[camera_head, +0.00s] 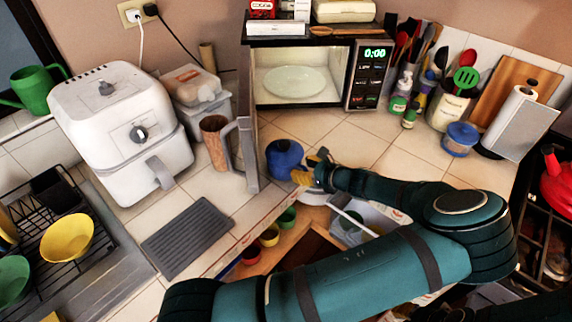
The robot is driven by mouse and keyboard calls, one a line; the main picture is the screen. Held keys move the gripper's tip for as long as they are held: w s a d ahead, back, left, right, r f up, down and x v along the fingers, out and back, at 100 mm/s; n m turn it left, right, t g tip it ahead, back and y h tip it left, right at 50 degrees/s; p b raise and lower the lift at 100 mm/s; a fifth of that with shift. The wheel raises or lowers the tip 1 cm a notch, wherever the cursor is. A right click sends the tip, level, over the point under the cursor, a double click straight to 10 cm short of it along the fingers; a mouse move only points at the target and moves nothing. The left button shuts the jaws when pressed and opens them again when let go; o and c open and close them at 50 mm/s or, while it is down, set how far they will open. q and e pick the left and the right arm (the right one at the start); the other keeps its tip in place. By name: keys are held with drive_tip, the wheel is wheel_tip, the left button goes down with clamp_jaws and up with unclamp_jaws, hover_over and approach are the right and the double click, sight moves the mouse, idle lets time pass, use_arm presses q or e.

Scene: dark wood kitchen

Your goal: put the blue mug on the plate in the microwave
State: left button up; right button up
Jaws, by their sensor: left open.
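The blue mug (285,158) stands on the tiled counter near its front edge, just right of the open microwave door (247,150). My left gripper (306,173), with yellow fingertips, is open right beside the mug on its right side. The fingertips overlap the mug's edge in the picture, and I cannot tell whether they touch it. The white plate (296,82) lies inside the lit microwave (362,75), behind the mug. My left arm covers part of the counter and the open drawer. My right gripper is not in view.
A white air fryer (125,130) and a brown cup (214,142) stand left of the door. Utensil holders (447,108) and a blue-lidded container (461,138) stand at the right. An open drawer with bowls (270,236) lies below.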

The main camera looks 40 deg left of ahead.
use_arm(q)
drive_tip(key=shift+a+f, duration=0.1)
drive_tip(key=shift+a, duration=0.1)
clamp_jaws()
drive_tip(key=shift+r, duration=0.2)
idle(0.4)
drive_tip(key=shift+r+p, duration=0.75)
drive_tip(key=shift+r, duration=4)
